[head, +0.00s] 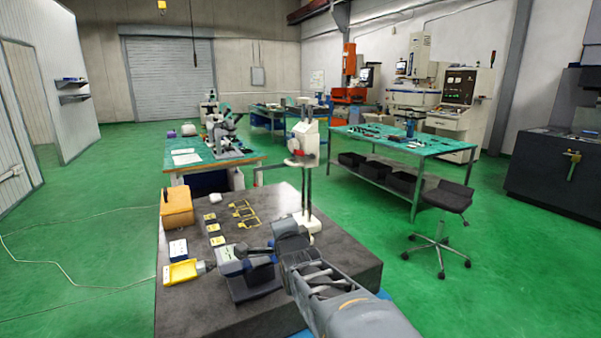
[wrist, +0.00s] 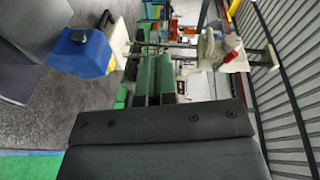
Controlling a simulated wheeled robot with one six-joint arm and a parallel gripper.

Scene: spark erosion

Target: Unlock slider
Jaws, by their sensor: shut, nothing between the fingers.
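A measuring stand with an upright column rises from the dark slab table (head: 320,265) in the head view. Its white slider head (head: 303,140) with a red part sits partway up the column. In the wrist view the picture is turned sideways, and the red part (wrist: 233,58) shows at the right. My gripper (wrist: 153,52) is shut and empty, its two dark green fingers side by side. The fingertips overlap the stand's column in the picture; contact cannot be told. In the head view my arm reaches over the slab, and the fingers are not clearly made out.
A blue and white object (wrist: 80,50) shows left of the fingers. On the slab are an orange-brown box (head: 177,207), a yellow item (head: 182,272) and several small flat parts (head: 243,213). A stool (head: 447,200) and a green-topped workbench (head: 395,142) stand to the right.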

